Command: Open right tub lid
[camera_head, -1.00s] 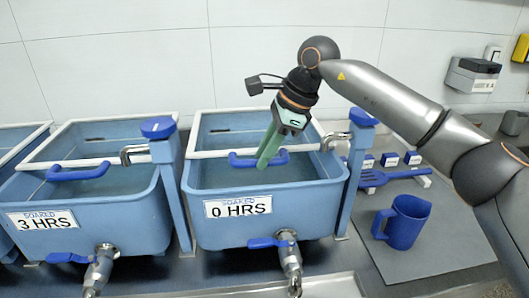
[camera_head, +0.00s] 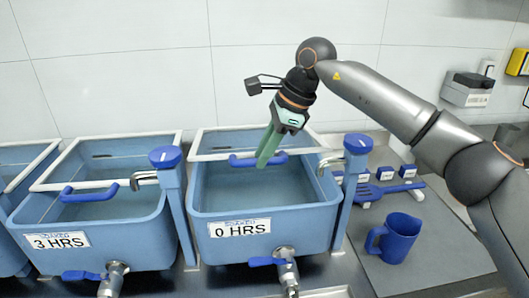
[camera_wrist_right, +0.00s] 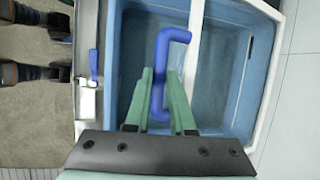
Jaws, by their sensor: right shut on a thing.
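The right tub (camera_head: 315,225) is a light blue basin labelled "0 HRS" with liquid inside. Its lid has a white frame (camera_head: 305,151) with a blue bar handle (camera_head: 235,160) on the front edge. The lid covers the back part of the tub, and the front part is uncovered. My right gripper (camera_head: 267,155), with green fingers, is shut on this handle. In the right wrist view the fingers of the gripper (camera_wrist_right: 166,88) lie on both sides of the handle (camera_wrist_right: 163,50), beside the white lid edge (camera_wrist_right: 193,50). My left gripper is not in view.
A "3 HRS" tub (camera_head: 110,235) stands to the left. Blue-capped posts (camera_head: 357,143) with metal hooks flank the right tub, and a tap (camera_head: 286,268) sticks out in front.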

